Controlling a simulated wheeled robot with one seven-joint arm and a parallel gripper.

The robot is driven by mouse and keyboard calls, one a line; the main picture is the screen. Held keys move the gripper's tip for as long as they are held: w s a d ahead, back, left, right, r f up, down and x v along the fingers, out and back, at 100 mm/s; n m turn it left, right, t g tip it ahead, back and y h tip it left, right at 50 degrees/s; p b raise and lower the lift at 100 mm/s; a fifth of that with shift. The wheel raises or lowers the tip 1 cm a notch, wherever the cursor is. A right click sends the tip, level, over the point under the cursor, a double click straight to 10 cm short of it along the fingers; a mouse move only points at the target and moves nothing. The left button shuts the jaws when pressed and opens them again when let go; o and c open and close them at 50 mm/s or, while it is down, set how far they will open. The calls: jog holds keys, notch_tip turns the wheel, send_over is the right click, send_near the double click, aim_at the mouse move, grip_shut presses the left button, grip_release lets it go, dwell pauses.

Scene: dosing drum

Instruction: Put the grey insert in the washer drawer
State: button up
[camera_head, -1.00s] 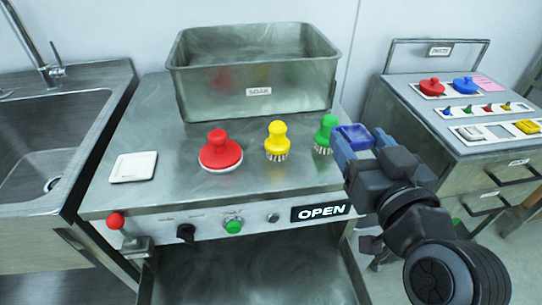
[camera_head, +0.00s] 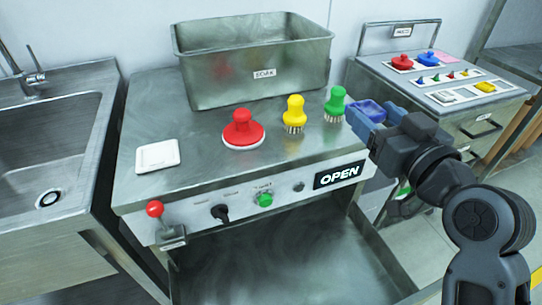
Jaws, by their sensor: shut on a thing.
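My gripper (camera_head: 376,116) is at the right of the steel worktop, just right of the green brush. It is shut on a small dark-blue piece (camera_head: 364,107), partly hidden by the fingers. A grey insert-like block (camera_head: 443,97) lies on a white patch on the cart at the right, beside a yellow one (camera_head: 484,87). The washer front (camera_head: 240,207) carries an OPEN sign (camera_head: 339,175). Below it an open steel compartment or drawer (camera_head: 300,262) shows; I cannot tell which.
A red knob-topped piece (camera_head: 243,131), a yellow brush (camera_head: 294,114), a green brush (camera_head: 334,105) and a white square dish (camera_head: 157,155) stand on the worktop. A SOAK tub (camera_head: 215,90) is behind, a sink (camera_head: 45,150) at left. The cart (camera_head: 480,118) has drawers.

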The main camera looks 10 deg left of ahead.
aim_at(305, 154)
jog(key=w+a+f, duration=0.1)
jog(key=a+f, duration=0.1)
jog(key=a, duration=0.1)
jog(key=a+f, duration=0.2)
jog(key=a, duration=0.2)
jog(key=w+a+f+p, duration=0.1)
jog(key=a+f, duration=0.1)
jog(key=a, duration=0.2)
jog(key=shift+w+f, duration=0.25)
jog(key=shift+w, duration=0.1)
jog(key=shift+f, duration=2.05)
jog(key=shift+f+b, duration=0.2)
jog(key=shift+b, duration=0.1)
jog(key=o, duration=1.1)
jog(key=shift+r, duration=0.1)
jog(key=shift+r, duration=0.15)
jog(key=v, duration=1.2)
jog(key=shift+d+b, duration=0.1)
jog(key=shift+b, duration=0.2)
